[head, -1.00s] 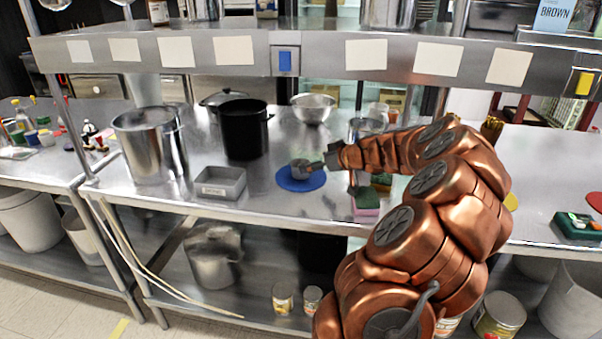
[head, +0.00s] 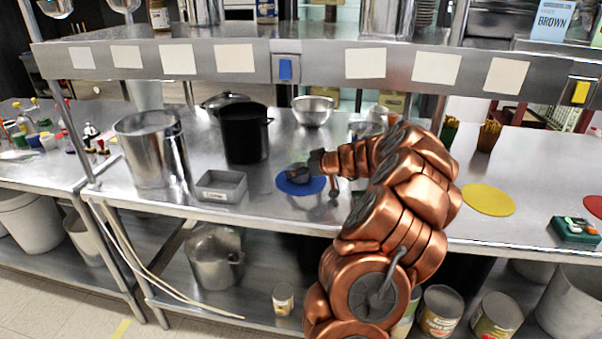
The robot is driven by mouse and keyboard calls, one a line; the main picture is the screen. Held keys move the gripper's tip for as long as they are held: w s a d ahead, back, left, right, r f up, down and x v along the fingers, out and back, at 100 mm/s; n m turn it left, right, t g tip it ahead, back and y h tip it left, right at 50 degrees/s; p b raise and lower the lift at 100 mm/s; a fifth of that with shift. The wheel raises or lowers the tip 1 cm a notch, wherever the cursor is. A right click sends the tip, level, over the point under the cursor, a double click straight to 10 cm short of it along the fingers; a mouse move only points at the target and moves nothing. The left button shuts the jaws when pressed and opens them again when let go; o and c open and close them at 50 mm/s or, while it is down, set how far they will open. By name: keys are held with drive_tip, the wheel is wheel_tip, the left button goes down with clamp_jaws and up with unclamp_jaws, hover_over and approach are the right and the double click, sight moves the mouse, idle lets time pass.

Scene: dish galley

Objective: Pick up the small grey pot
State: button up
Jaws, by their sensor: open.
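The small grey pot (head: 297,178) sits on a round blue mat (head: 285,187) near the front edge of the steel counter. It looks small and dark here. My gripper (head: 301,167) is open and has come in from the right, with its fingers at or just above the pot. The fingers are tiny and partly merge with the pot, so I cannot tell whether they touch it. My wrist and arm hide part of the counter to the right of the mat.
A grey rectangular tray (head: 221,187) lies left of the mat. A black pot (head: 245,135), a tall steel pot (head: 151,150) and a steel bowl (head: 313,109) stand behind. A yellow mat (head: 488,200) lies right. A steel shelf (head: 200,58) spans above.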

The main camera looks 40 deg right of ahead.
drive_tip(key=c, duration=1.4)
